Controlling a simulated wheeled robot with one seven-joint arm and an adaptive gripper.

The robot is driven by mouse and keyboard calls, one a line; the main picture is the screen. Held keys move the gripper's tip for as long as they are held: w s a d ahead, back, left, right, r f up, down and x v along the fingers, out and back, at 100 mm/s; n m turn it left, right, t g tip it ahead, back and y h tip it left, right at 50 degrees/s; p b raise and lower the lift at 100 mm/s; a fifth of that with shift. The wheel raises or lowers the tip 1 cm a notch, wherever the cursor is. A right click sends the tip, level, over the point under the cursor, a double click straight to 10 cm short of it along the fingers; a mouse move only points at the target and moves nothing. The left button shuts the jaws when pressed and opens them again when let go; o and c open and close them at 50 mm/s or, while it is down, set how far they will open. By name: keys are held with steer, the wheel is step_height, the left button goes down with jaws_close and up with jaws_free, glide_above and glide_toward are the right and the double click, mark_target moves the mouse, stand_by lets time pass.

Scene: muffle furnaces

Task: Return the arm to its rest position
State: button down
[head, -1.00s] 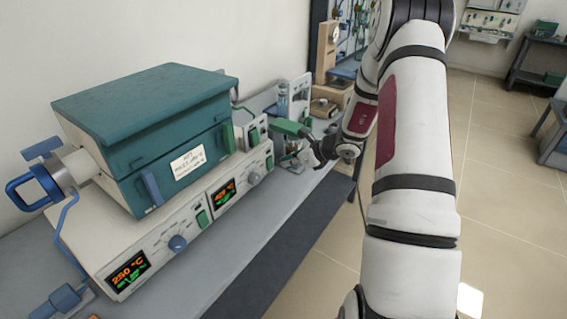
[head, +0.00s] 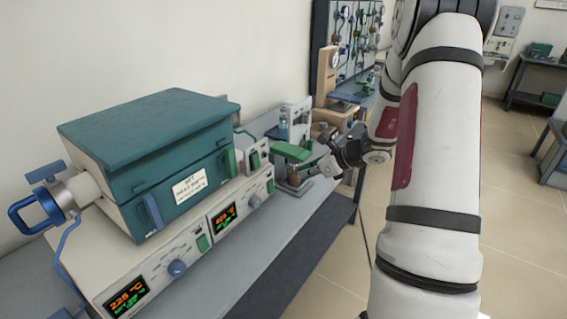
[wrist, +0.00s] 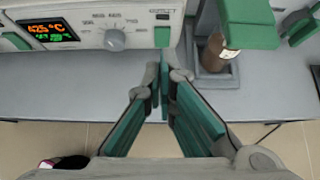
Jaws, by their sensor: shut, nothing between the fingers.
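My arm reaches forward on the right of the head view, and my gripper (head: 333,165) is at its far end, over the front edge of the bench. In the wrist view my gripper (wrist: 165,75) points at the bench, its green-padded fingers brought together at the tips with nothing between them. The teal muffle furnace (head: 150,150) on its pale control base stands to the left of the gripper, apart from it. The base's front panel with a knob (wrist: 115,39) shows at the top left of the wrist view.
A green-topped device (head: 292,151) stands on the grey bench (head: 262,240) close beside my gripper; its green part (wrist: 248,22) also shows in the wrist view. A pegboard (head: 350,40) stands behind. Open tiled floor (head: 500,150) lies to the right.

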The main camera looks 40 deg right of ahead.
steer(key=s+a+r+n+g+y+p, duration=0.15)
steer(key=s+a+r+n, duration=0.25)
steer(key=a+r+n, duration=0.55)
steer(key=s+a+r+n+g, duration=0.3)
steer(key=s+a+r+n, duration=0.25)
steer(key=a, duration=0.75)
steer(key=s+a+r+n+h, duration=0.1)
steer(key=s+r+n, duration=0.1)
steer(key=s+n, duration=0.3)
steer(key=s+a+r+n+h+p, duration=0.1)
steer(key=s+a+r+n+h, duration=0.1)
steer(key=s+n, duration=0.4)
steer(key=s+a+r+n+h+p, duration=0.1)
steer(key=s+r+n+h, duration=0.1)
steer(key=s+n, duration=0.4)
steer(key=shift+s+a+r+g, duration=0.35)
steer(key=shift+s+r, duration=0.5)
steer(key=shift+s, duration=1.4)
steer(key=shift+d, duration=0.1)
